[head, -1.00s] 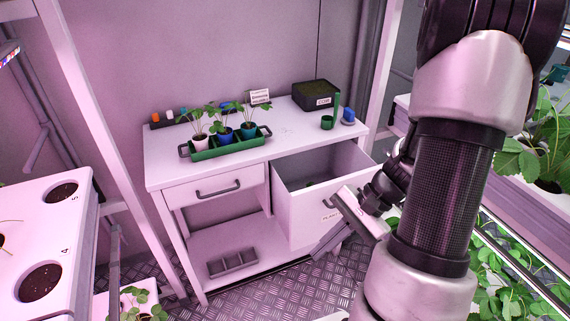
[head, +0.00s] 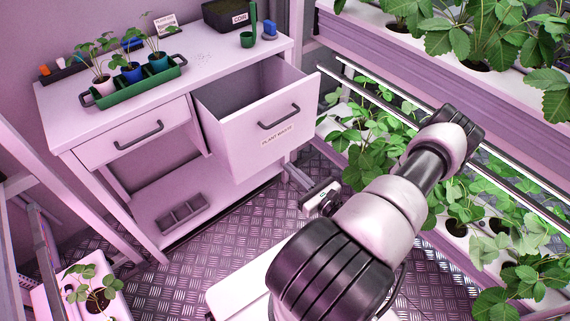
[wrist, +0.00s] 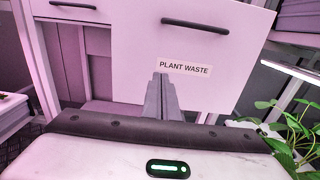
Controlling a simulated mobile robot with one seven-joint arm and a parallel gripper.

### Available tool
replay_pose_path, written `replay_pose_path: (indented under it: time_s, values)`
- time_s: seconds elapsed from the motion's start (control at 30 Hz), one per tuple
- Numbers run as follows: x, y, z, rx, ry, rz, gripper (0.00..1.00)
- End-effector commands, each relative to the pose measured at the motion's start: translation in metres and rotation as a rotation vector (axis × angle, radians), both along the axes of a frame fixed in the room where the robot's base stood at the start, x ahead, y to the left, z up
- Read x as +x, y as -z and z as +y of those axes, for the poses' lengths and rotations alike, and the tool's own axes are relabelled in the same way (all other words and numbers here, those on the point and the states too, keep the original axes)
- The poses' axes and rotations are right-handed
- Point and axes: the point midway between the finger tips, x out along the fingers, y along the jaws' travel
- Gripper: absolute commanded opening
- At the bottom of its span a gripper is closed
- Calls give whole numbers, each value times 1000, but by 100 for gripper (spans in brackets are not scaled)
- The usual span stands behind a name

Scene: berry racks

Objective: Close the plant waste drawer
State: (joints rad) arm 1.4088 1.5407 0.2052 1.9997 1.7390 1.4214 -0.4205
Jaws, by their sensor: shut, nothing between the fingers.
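The plant waste drawer (head: 240,148) is pulled out from the right side of the white desk, and its open top shows. Its white front carries a dark bar handle (head: 279,118) and a PLANT WASTE label (head: 277,136). In the wrist view the drawer front (wrist: 215,88) faces me, with its handle (wrist: 195,25) near the top and its label (wrist: 184,67) below. My gripper (wrist: 162,80) is shut and empty, its fingertips in front of the lower drawer front, just left of and below the label. I cannot tell whether they touch it.
A second drawer (head: 135,134) at the left is shut. On the desk (head: 205,60) stand a green tray (head: 140,86) of potted plants, a COIR box (head: 224,15) and a green cup (head: 247,40). Plant racks (head: 400,65) line the right. Patterned metal floor (head: 240,222) lies in front.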

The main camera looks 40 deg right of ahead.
Motion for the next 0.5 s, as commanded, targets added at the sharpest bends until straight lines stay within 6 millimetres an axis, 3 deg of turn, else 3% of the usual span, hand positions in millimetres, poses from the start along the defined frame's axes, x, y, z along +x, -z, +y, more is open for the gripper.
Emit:
replay_pose_path:
  time_s: [0.3,0.5]
  values:
    - [68,1,7,-1,-7,-1,0]
    - [103,0,10,0,-7,-1,0]
